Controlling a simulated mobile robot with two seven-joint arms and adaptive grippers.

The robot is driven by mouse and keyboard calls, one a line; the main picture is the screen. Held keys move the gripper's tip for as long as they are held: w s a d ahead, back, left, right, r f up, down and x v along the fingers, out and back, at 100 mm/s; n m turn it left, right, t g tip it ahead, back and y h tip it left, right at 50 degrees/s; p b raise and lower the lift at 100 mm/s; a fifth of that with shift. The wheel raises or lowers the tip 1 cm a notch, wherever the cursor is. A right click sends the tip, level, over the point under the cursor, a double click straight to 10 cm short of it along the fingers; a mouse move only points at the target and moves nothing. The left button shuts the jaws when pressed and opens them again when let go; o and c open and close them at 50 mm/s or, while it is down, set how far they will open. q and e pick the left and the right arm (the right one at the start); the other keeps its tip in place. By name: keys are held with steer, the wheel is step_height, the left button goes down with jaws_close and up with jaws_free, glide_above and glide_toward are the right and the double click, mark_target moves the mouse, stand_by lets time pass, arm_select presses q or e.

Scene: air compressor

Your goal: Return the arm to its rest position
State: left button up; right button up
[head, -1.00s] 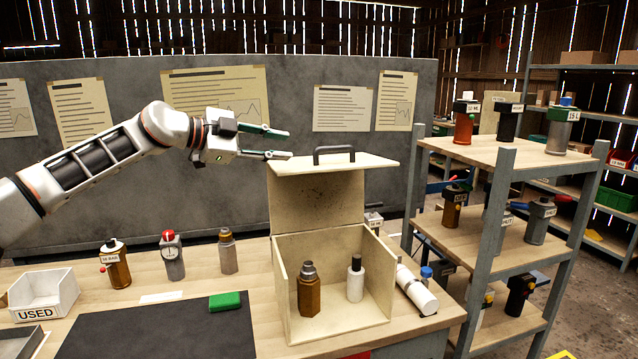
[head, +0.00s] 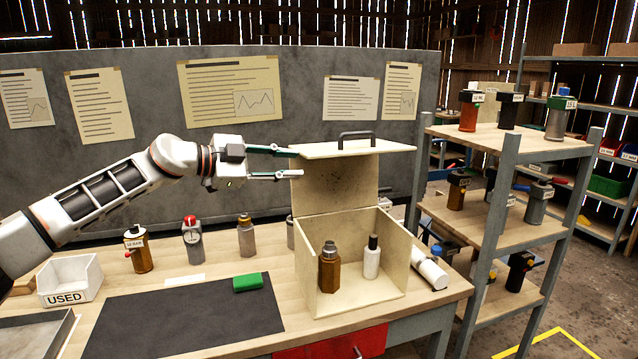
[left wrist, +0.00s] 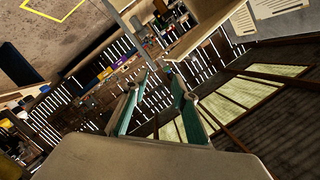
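My left arm (head: 105,190) reaches in from the left over the bench. Its gripper (head: 299,163) is at the level of the raised lid of a beige box (head: 362,302), at the lid's left edge. The fingers are apart with nothing between them; whether they touch the lid I cannot tell. The left wrist view also shows the two green-edged fingers (left wrist: 152,105) apart and empty. The box lid (head: 345,151) stands up with its black handle on top. A brown bottle (head: 329,272) and a white bottle (head: 372,262) stand inside the box. My right gripper is not in view.
Several small bottles, including a brown one (head: 138,254), stand along the bench behind a dark mat (head: 190,320). A white USED bin (head: 70,283) is at left. A shelf unit (head: 500,200) stands at right.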

arm_select(q)
steer(key=s+d+f+n+t+h, duration=0.1)
steer(key=s+d+f+n, duration=0.2)
steer(key=f, duration=0.5)
steer(key=s+d+f+n+t+h, duration=0.1)
steer(key=s+d+f+t, duration=0.1)
steer(key=s+f, duration=0.4)
steer(key=s+d+f+n+t, duration=0.1)
steer(key=s+d+f+n, duration=0.15)
steer(key=f, duration=0.65)
steer(key=s+a+f+n+y, duration=0.3)
steer(key=s+a+f, duration=0.4)
steer(key=s+f, duration=0.3)
steer(key=s+a+f+n+y, duration=0.4)
steer(key=s+a+f+y, duration=0.1)
steer(key=s+f, duration=0.6)
steer(key=s+a+f+n+g+y, duration=0.1)
steer(key=s+a+f+n+y, duration=0.3)
steer(key=s+a+f, duration=0.4)
step_height(320, 180, down, 5)
steer(key=shift+s+a+f+y, duration=0.2)
steer(key=shift+s+a+y, duration=0.2)
steer(key=shift+s, duration=0.85)
